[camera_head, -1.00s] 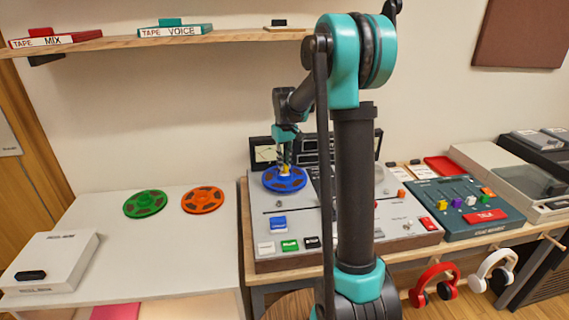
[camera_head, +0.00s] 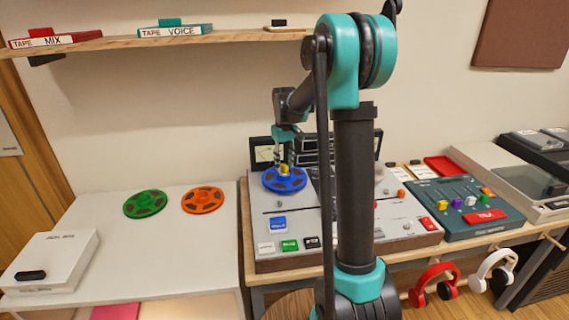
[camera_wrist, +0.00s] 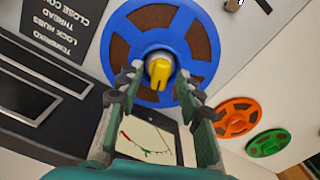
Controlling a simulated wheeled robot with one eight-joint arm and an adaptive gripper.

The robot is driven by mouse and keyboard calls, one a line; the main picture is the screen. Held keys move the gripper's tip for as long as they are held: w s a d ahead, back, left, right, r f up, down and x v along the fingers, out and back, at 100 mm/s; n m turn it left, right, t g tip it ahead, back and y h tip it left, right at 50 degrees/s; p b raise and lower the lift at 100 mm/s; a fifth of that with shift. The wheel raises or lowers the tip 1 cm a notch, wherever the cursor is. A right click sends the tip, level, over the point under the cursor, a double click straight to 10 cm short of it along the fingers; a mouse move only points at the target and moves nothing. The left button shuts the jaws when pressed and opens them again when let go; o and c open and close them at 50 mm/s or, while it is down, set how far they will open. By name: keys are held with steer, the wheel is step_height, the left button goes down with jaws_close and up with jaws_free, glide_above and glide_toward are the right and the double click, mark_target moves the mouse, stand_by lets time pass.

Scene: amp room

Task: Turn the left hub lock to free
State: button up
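The left hub lock is a yellow knob (camera_wrist: 160,70) on a grey centre in the blue reel (camera_wrist: 118,42), seen in the wrist view. In the head view the yellow knob (camera_head: 284,169) shows on top of the blue reel (camera_head: 298,184), at the left rear of the tape deck (camera_head: 260,218). My gripper (camera_wrist: 158,82) points at the reel, with one finger on each side of the knob. The fingers are apart, with visible gaps to the knob. In the head view my gripper (camera_head: 287,161) is just above the reel.
White printed text (camera_wrist: 62,25) and a meter (camera_wrist: 143,138) show on the deck in the wrist view. Green (camera_head: 145,203) and orange (camera_head: 203,200) reels lie on the left table. A mixer (camera_head: 463,210) stands right of the deck. My arm hides the deck's middle.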

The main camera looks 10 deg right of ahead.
mark_target(285, 165)
step_height(285, 165, up, 12)
stand_by(0.6)
